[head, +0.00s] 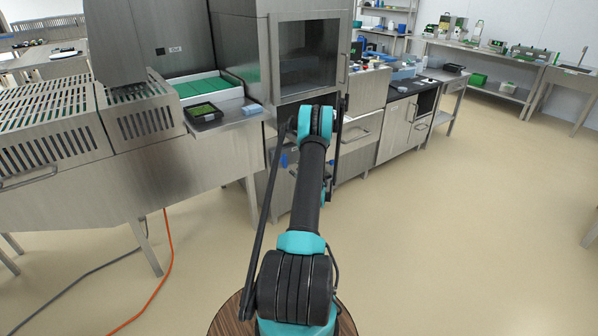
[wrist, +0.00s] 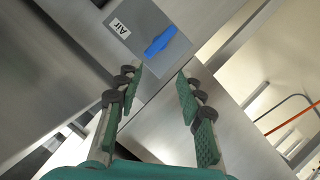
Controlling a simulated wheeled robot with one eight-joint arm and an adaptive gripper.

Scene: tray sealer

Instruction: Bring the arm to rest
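My gripper (wrist: 160,78) is open in the wrist view, its green-padded fingers spread with nothing between them. Beyond the fingertips is a blue valve handle (wrist: 160,42) on a grey panel labelled "Air" (wrist: 119,27). The handle lies slanted across the panel, and the fingers appear apart from it. In the head view my arm (head: 306,190) reaches forward toward the steel cabinet. My gripper cannot be made out there behind the arm.
The steel tray sealer (head: 165,150) stands at the left, with a dark tray (head: 203,113) on its end. A steel cabinet (head: 240,60) is straight ahead. A black-topped counter (head: 412,88) is beyond it. An orange hose (head: 165,270) lies at the left. The right floor is clear.

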